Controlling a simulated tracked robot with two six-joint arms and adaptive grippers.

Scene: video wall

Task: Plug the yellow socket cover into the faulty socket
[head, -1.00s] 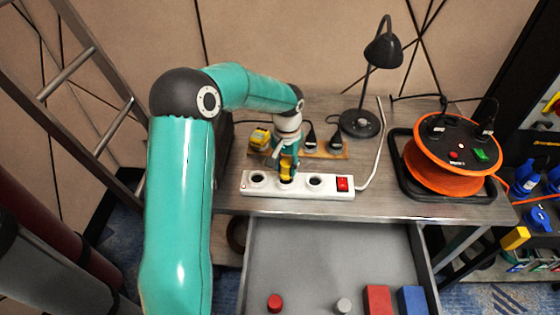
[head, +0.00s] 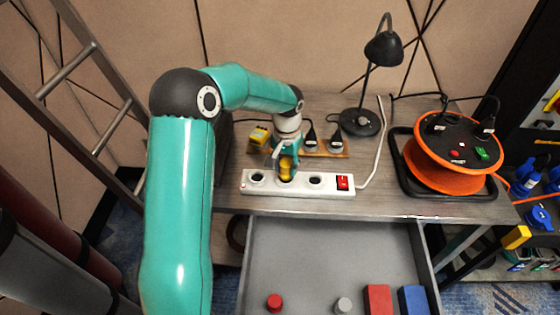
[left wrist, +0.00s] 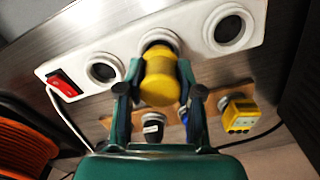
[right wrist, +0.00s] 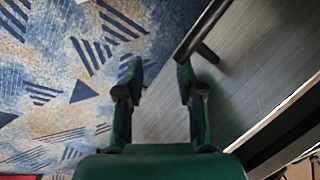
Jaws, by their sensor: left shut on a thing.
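The yellow socket cover (head: 286,174) is held by my left gripper (head: 285,163) right over the middle socket of the white power strip (head: 328,191). In the left wrist view the yellow cover (left wrist: 160,78) is between the two fingers of my left gripper (left wrist: 158,88), which are shut on it. Its far end overlaps the rim of the middle socket (left wrist: 158,36); I cannot tell how far in it sits. The outer two sockets are uncovered. My right gripper (right wrist: 160,75) is open and empty in the right wrist view.
Behind the strip, a wooden board holds a yellow device (head: 259,137) and black plugs (head: 335,140). A black lamp (head: 361,122) and an orange cable reel (head: 445,165) stand to the right. An open grey drawer (head: 330,258) with coloured blocks lies in front.

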